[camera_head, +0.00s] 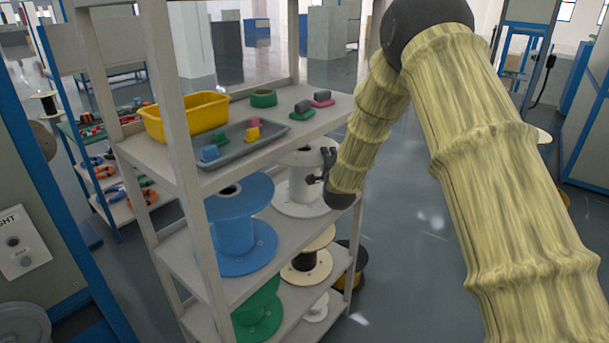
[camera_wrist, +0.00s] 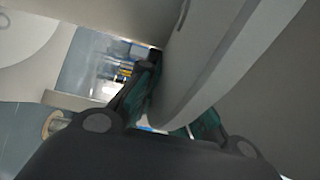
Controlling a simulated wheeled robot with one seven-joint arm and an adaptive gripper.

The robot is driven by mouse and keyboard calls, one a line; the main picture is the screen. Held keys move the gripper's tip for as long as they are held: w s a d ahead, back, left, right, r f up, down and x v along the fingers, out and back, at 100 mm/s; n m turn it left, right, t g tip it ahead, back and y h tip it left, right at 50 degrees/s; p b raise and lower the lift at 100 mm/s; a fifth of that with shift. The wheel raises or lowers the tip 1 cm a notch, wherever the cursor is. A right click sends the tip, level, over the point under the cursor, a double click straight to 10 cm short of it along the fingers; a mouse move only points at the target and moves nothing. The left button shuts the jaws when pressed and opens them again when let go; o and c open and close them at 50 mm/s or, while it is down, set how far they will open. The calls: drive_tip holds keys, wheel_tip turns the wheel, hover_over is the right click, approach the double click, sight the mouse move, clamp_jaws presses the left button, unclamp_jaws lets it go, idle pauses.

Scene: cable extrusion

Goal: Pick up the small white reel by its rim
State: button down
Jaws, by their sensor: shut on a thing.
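A white reel (camera_head: 298,199) stands upright on the middle shelf, to the right of a large blue reel. My gripper (camera_head: 321,167) reaches in from the right at the reel's upper flange and hides part of it. In the wrist view my gripper (camera_wrist: 176,112) is shut on the rim of a pale disc, the white reel's flange (camera_wrist: 205,75), which passes between the two dark green finger pads. A smaller white reel (camera_head: 317,308) stands on the lower shelf, apart from my gripper. Whether the held reel is lifted off its shelf I cannot tell.
The blue reel (camera_head: 240,225) is close on the left. The top shelf (camera_head: 190,183) with a yellow bin (camera_head: 188,115) and grey tray lies just above. A shelf post (camera_head: 355,240) is near my wrist. A cream reel (camera_head: 306,266) and green reel (camera_head: 258,318) are below. Open floor lies right.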

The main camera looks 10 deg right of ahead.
drive_tip(key=shift+r, duration=0.1)
idle(0.3)
drive_tip(key=shift+r+b, duration=0.45)
drive_tip(key=shift+r, duration=1.2)
drive_tip(key=s+a+b, duration=0.2)
drive_tip(key=s+a, duration=0.1)
drive_tip(key=s, duration=1.4)
drive_tip(key=shift+s+b, duration=0.35)
drive_tip(key=shift+b, duration=0.05)
